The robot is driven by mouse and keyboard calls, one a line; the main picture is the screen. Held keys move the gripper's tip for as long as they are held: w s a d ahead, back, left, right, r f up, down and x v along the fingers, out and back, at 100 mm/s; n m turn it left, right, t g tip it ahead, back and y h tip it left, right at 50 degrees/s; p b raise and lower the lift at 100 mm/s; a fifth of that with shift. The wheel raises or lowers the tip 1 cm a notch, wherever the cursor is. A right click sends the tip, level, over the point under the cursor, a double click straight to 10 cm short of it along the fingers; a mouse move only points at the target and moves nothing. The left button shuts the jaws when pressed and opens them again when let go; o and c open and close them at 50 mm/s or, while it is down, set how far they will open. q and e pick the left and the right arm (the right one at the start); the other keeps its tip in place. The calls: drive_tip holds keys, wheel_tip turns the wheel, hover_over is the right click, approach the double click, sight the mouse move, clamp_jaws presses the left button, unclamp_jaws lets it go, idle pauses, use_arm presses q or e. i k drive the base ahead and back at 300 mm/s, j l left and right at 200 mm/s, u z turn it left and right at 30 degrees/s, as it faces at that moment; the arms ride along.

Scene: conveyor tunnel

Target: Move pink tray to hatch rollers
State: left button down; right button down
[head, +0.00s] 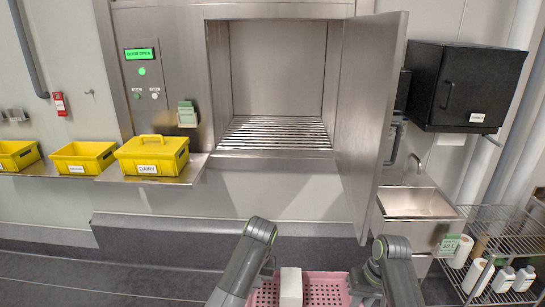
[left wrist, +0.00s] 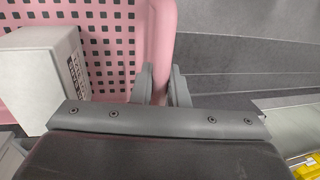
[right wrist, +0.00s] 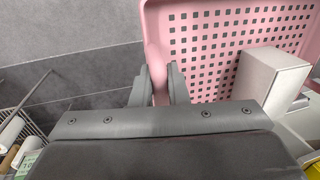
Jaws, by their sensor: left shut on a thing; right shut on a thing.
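The pink tray (head: 322,290) is held low in front of me at the bottom of the head view, with a white box (head: 291,287) in it. My left gripper (left wrist: 160,88) is shut on one side rim of the pink tray, which shows in the left wrist view (left wrist: 108,50). My right gripper (right wrist: 160,88) is shut on the opposite rim, seen in the right wrist view (right wrist: 215,45). The hatch rollers (head: 275,133) lie inside the open steel hatch ahead, well beyond the tray. The tray's near part is cut off in the head view.
The hatch door (head: 368,115) stands open on the right side, jutting toward me. Yellow bins (head: 84,156) and a lidded yellow box (head: 153,157) sit on the shelf at left. A sink (head: 415,203) and wire rack (head: 500,275) stand at right. Grey floor lies between me and the hatch.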

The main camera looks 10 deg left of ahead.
sight(275, 134)
drive_tip(key=i+j, duration=0.4)
drive_tip(key=i, duration=0.15)
drive_tip(key=i+j, duration=0.4)
drive_tip(key=i, duration=0.2)
drive_tip(key=i+j, duration=0.45)
drive_tip(key=i, duration=0.1)
